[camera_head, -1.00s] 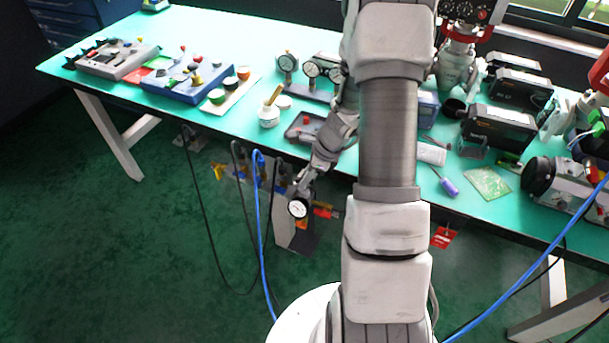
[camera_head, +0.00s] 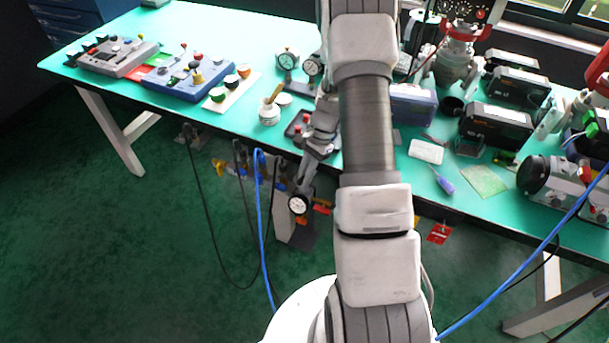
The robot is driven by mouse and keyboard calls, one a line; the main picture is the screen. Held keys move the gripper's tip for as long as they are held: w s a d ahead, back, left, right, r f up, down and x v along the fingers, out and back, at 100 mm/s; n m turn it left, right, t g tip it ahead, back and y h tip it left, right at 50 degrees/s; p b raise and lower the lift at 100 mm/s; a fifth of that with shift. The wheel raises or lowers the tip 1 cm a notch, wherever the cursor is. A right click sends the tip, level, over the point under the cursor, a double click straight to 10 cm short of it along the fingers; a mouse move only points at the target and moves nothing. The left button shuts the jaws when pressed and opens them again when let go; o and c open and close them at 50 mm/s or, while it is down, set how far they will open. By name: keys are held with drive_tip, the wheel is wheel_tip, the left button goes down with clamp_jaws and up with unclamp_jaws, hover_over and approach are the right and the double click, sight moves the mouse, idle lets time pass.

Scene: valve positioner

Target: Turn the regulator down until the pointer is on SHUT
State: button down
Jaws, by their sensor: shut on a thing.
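The regulator, with a round white-faced dial (camera_head: 299,204) in a dark rim, sits below the front edge of the green bench, left of my arm. The dial faces the camera, but its pointer and any SHUT mark are too small to read. My gripper (camera_head: 304,187) reaches down past the bench edge and is shut on the regulator just above and behind the dial. The fingers are small and the grasped part is mostly hidden by the gripper and dial.
Red and orange fittings (camera_head: 322,207) are just right of the dial. A blue hose (camera_head: 261,220) and black cables (camera_head: 200,215) hang to its left. The green bench (camera_head: 225,42) carries control boxes, gauges, a white jar (camera_head: 269,113) and black instruments (camera_head: 495,124). Open floor lies in front.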

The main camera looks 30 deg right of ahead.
drive_tip(key=shift+f+n+g, duration=0.1)
drive_tip(key=shift+n+g, duration=0.4)
drive_tip(key=shift+n, duration=0.7)
drive_tip(key=shift+s, duration=0.1)
drive_tip(key=c, duration=0.9)
unclamp_jaws()
drive_tip(key=p+v, duration=0.1)
drive_tip(key=v, duration=0.7)
drive_tip(key=p+v, duration=0.1)
drive_tip(key=v, duration=0.8)
drive_tip(key=shift+a+r, duration=0.15)
drive_tip(key=shift+r, duration=0.15)
